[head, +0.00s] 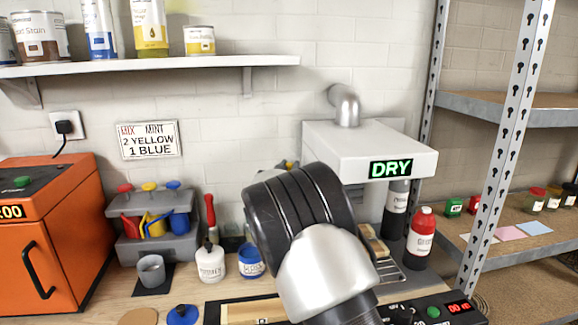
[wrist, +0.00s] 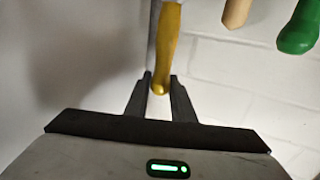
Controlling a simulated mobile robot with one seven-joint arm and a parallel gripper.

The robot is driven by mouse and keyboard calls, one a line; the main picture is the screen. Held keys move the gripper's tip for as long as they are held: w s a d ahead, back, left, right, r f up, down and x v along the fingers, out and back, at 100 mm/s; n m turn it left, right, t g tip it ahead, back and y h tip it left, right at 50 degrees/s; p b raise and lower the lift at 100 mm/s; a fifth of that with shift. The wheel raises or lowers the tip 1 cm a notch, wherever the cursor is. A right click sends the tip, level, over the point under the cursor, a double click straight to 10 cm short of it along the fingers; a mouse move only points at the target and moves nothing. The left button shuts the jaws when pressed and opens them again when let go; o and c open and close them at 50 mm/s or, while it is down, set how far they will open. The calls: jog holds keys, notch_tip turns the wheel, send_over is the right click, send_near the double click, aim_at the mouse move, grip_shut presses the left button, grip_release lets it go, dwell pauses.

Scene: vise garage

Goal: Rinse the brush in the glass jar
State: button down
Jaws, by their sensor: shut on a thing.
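My gripper (wrist: 160,82) is shut on a yellow handle (wrist: 167,40) in the wrist view. The handle's rounded end sits between the fingers, and its other end runs out of the top of the picture, so I cannot tell whether it is the brush. In the head view my own arm hides the gripper. A red-handled tool (head: 210,215) stands upright at a white labelled pot (head: 211,263). A blue-and-white pot (head: 250,261) stands beside it. I cannot clearly make out the glass jar.
A wooden handle (wrist: 236,12) and a green handle (wrist: 299,28) hang close right of the gripper. A white box marked DRY (head: 375,150) is on the wall. A grey cup (head: 151,270), a rack of coloured scoops (head: 150,235) and a red bottle (head: 420,238) stand on the bench.

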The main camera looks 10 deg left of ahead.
jog(key=shift+f+b, duration=2.2)
jog(key=shift+f, duration=1.35)
jog(key=shift+r, duration=0.1)
jog(key=shift+r+p, duration=3.65)
jog(key=shift+r, duration=1.4)
notch_tip(320, 180, up, 4)
jog(key=p, duration=0.3)
